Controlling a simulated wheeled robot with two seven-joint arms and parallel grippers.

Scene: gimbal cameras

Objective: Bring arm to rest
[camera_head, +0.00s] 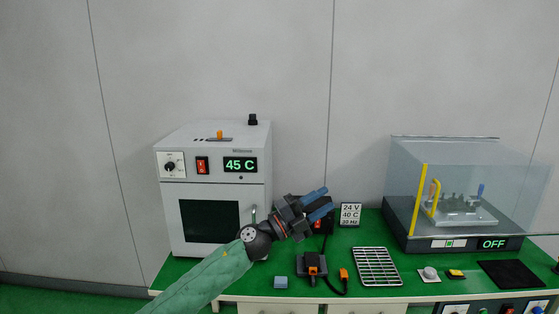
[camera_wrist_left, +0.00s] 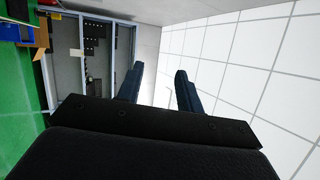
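My left arm, in a green sleeve, reaches in from the lower left in the head view. Its gripper (camera_head: 317,203) is raised in front of the bench, at the right side of the white oven (camera_head: 175,240). The two blue-tipped fingers are apart with nothing between them. In the left wrist view the gripper (camera_wrist_left: 156,88) also shows open fingers, with wall and ceiling panels behind them. My right gripper is in neither view.
On the green bench (camera_head: 385,291) are a wire rack (camera_head: 377,267), a black-and-orange device (camera_head: 312,265), a small blue-grey block (camera_head: 281,282) and a dark mat (camera_head: 512,274). A clear-covered machine (camera_head: 480,243) reading OFF stands right. Air above the bench's middle is free.

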